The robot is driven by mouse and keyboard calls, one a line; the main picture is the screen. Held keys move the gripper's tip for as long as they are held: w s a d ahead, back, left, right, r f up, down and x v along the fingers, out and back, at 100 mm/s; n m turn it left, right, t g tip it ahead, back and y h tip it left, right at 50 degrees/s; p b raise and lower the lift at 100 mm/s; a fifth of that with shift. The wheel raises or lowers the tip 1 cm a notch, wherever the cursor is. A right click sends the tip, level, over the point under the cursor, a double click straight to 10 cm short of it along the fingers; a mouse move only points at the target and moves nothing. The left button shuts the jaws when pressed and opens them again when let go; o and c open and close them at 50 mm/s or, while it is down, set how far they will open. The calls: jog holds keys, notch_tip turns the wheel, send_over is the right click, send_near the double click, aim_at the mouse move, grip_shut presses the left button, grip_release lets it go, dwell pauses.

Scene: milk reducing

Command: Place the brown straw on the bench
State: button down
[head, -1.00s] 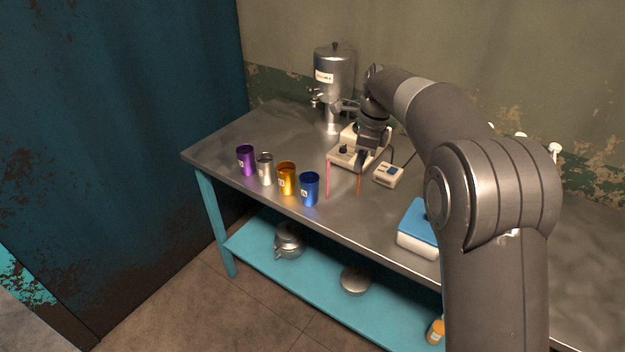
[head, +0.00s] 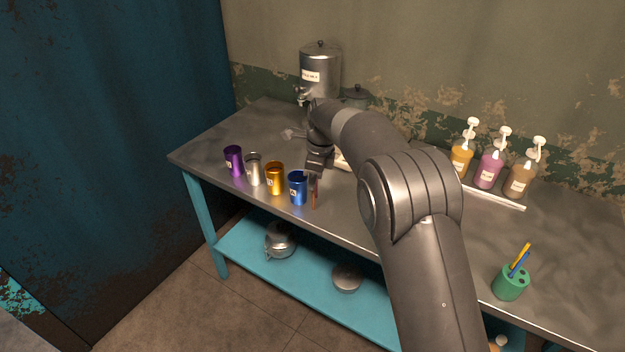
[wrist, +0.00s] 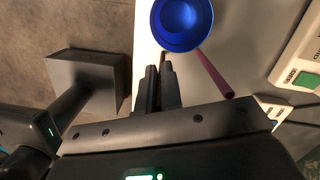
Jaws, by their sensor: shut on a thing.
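My gripper (head: 316,172) is low over the front of the metal bench (head: 225,145), just right of the blue cup (head: 298,188). It is shut on the brown straw (head: 315,192), which points down from the fingers near the bench's front edge. I cannot tell whether its lower end touches the bench. In the wrist view, my shut fingers (wrist: 158,88) are beside the blue cup (wrist: 183,22), and only a short piece of the brown straw (wrist: 163,54) shows past their tips. A pinkish straw (wrist: 213,74) is right of the fingers, apart from them.
Purple (head: 234,160), silver (head: 254,170) and orange (head: 275,178) cups stand left of the blue one. A metal dispenser (head: 320,72) is behind. Pump bottles (head: 490,168) and a green pen holder (head: 510,283) are right.

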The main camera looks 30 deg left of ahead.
jog(key=c, duration=2.1)
grip_release()
jog(key=shift+f, duration=0.15)
jog(key=o, duration=0.5)
notch_tip(320, 180, up, 12)
jog(key=d, duration=0.1)
jog(key=shift+w+d, duration=0.35)
